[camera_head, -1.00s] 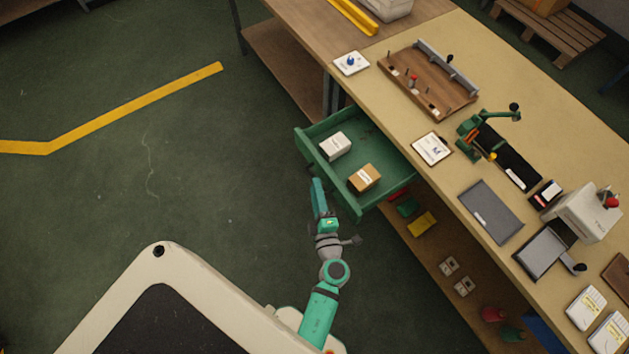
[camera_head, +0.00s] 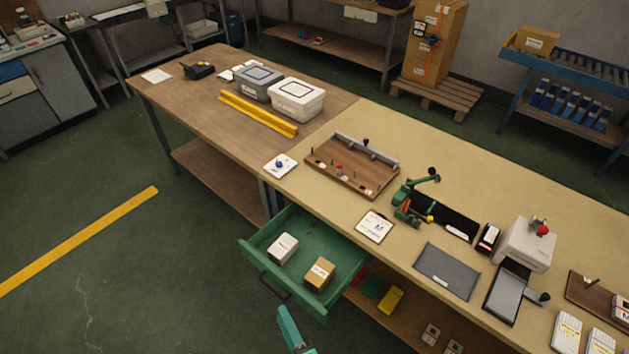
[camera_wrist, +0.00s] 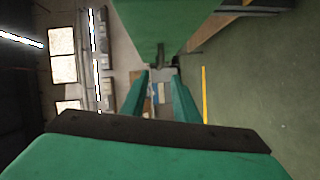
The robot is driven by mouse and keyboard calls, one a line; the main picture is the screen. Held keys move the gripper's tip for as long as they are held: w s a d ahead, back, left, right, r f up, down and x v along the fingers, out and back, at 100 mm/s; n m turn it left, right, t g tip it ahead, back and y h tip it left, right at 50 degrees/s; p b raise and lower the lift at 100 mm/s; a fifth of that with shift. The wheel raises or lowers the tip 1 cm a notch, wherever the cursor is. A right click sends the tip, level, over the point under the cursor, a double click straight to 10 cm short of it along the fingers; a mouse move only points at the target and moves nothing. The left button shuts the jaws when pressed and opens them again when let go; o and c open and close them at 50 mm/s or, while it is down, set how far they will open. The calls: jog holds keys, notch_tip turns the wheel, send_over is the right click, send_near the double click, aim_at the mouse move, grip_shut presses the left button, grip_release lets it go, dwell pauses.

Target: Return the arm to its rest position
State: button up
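My gripper (camera_head: 293,330) shows at the bottom edge of the head view, only its green end in the picture. It is in front of the open green drawer (camera_head: 262,268), below its front and apart from it there. In the wrist view my gripper (camera_wrist: 160,95) has two green fingers standing apart with nothing between them. A green surface, likely the drawer (camera_wrist: 165,22), fills the top of that view. The rest of my arm is below the head view's edge and hidden.
The drawer holds a white box (camera_head: 283,248) and a brown box (camera_head: 320,273). The workbench (camera_head: 478,190) above carries a wooden fixture board (camera_head: 352,168), a grey mat (camera_head: 447,271) and a white machine (camera_head: 524,245). Green floor (camera_head: 150,260) left of the drawer is clear.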

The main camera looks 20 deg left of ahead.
jog(key=s+d+r+m+t+h, duration=0.1)
jog(key=s+d+r+m+h, duration=0.5)
jog(key=m, duration=0.6)
jog(key=s+d+r+m+t+h, duration=0.2)
jog(key=s+d+r+m+h, duration=0.4)
jog(key=s+d+r+m, duration=0.2)
jog(key=s+d+m, duration=0.2)
jog(key=d+m, duration=0.1)
jog(key=m, duration=0.1)
jog(key=shift+s+d+m, duration=0.3)
jog(key=shift+s+m, duration=0.1)
jog(key=shift+s+d, duration=0.1)
